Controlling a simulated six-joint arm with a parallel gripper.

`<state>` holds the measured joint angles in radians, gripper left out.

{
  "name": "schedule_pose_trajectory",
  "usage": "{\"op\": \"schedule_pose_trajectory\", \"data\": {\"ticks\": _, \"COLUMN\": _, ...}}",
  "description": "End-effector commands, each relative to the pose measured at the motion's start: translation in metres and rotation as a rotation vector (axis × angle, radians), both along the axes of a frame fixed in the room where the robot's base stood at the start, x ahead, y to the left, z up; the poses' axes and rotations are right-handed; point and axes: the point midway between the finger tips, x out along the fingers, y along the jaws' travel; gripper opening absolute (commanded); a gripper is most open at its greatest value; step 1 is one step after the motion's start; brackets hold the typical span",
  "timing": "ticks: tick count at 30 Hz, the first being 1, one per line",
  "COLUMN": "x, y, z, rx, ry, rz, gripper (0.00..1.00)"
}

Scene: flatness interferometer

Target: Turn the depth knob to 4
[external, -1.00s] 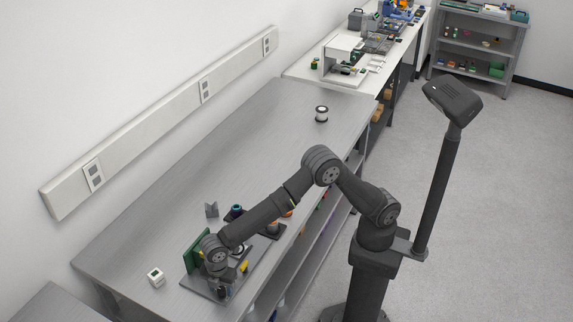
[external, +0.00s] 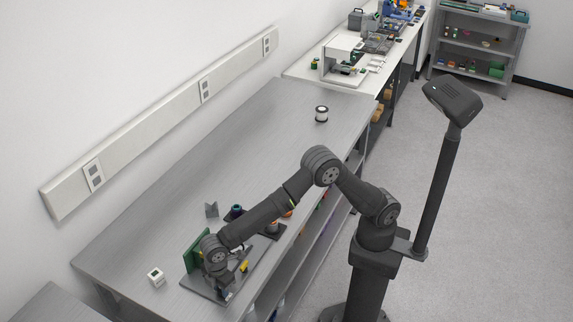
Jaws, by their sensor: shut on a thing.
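The interferometer stands on a grey base plate (external: 197,285) near the front left end of the bench. It has a green upright panel (external: 193,253) at its left and a small yellow part (external: 244,266) at its right. My gripper (external: 224,295) points down at the front of the base plate. It is shut on what seems to be the depth knob. My wrist and fingers hide the knob, and its scale and setting cannot be read.
A small white box (external: 156,277) sits left of the plate. A grey bracket (external: 211,210), a dark round part (external: 236,211) and an orange-topped part (external: 273,227) stand behind. A white spool (external: 321,114) stands farther back. The middle of the bench is clear.

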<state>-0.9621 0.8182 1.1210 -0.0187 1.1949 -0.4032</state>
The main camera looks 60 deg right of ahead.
Motion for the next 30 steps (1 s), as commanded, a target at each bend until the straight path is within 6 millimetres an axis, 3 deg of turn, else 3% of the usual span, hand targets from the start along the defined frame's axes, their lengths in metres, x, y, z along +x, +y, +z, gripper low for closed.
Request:
{"op": "schedule_pose_trajectory", "data": {"ticks": 13, "x": 0.0004, "y": -0.0001, "z": 0.0007, "rx": 0.0, "ry": -0.001, "rz": -0.252, "gripper": 0.04}}
{"op": "schedule_pose_trajectory", "data": {"ticks": 30, "x": 0.0005, "y": -0.0001, "z": 0.0008, "rx": -0.001, "ry": -0.001, "rz": -0.298, "gripper": 0.04}}
